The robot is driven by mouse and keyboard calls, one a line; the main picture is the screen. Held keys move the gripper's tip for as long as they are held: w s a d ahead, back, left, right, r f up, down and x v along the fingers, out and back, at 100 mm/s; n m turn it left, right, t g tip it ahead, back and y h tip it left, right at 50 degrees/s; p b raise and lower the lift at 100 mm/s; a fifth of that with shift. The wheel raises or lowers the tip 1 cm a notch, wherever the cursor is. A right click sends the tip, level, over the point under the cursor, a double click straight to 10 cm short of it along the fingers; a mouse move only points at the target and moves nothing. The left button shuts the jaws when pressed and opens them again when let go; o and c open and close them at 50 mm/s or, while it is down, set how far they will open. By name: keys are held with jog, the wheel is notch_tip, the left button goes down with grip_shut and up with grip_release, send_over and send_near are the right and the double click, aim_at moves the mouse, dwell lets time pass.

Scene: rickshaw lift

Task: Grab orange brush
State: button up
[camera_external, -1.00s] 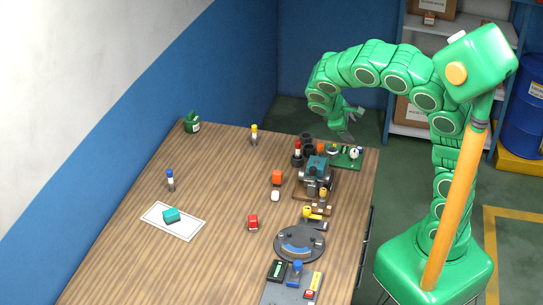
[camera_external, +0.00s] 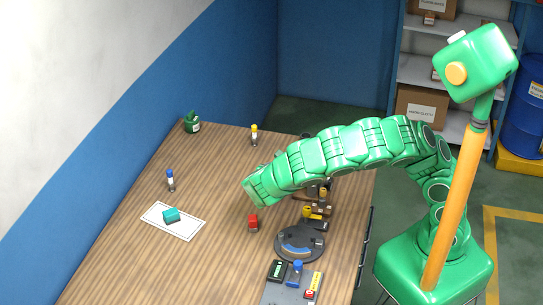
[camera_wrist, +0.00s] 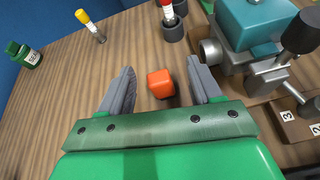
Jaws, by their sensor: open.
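The small block-shaped orange item (camera_wrist: 160,83), which I take as the orange brush, stands on the wooden table. In the wrist view it lies between the two grey fingers of my gripper (camera_wrist: 161,68), with bare gaps on both sides. The fingers are open and do not appear to touch it. Its lower part is dark and partly out of sight. In the external view the brush and my fingers are hidden behind my green arm, which reaches over the middle of the table.
A teal-topped machine (camera_wrist: 255,25) stands close to the right of my fingers. A red-capped item in a dark holder (camera_wrist: 172,20), a yellow-capped tube (camera_wrist: 91,26) and a green bottle (camera_wrist: 24,54) stand farther off. A red item (camera_external: 253,223) stands near my arm.

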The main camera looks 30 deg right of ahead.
jog(key=shift+s+a+f+n+t, duration=0.25)
jog(key=shift+a+f+n+t, duration=0.15)
jog(key=shift+a+f+n, duration=0.5)
jog(key=shift+x, duration=3.9)
jog(key=shift+s+f, duration=0.1)
jog(key=c, duration=1)
jog(key=shift+c, duration=0.2)
